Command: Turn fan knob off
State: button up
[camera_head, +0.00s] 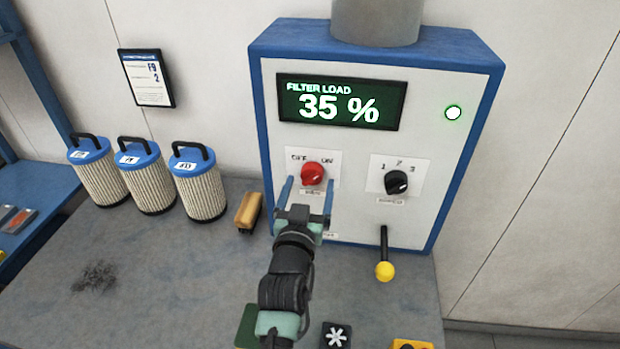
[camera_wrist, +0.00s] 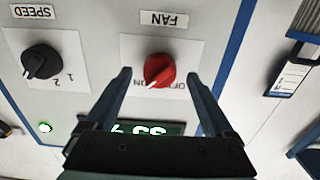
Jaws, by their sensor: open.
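The red fan knob (camera_head: 313,174) is on the white front panel of the blue-edged control box (camera_head: 257,110), below the display. In the wrist view, which is upside down, the red knob (camera_wrist: 159,70) sits under a FAN label, and its white pointer mark points toward ON. My gripper (camera_head: 308,184) is open in front of the panel. In the wrist view my gripper (camera_wrist: 158,75) has one finger on each side of the knob, with a visible gap on both sides. Nothing is held. How far the fingertips are from the panel, I cannot tell.
A black speed knob (camera_head: 397,182) is right of the red one, with a yellow-tipped lever (camera_head: 384,270) below it. The display (camera_head: 342,102) reads FILTER LOAD 35 %. A green lamp (camera_head: 453,113) is lit. Filter cartridges (camera_head: 200,188) and a brush (camera_head: 248,211) stand left.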

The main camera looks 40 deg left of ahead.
jog(key=shift+x, duration=0.8)
jog(key=c, duration=1.4)
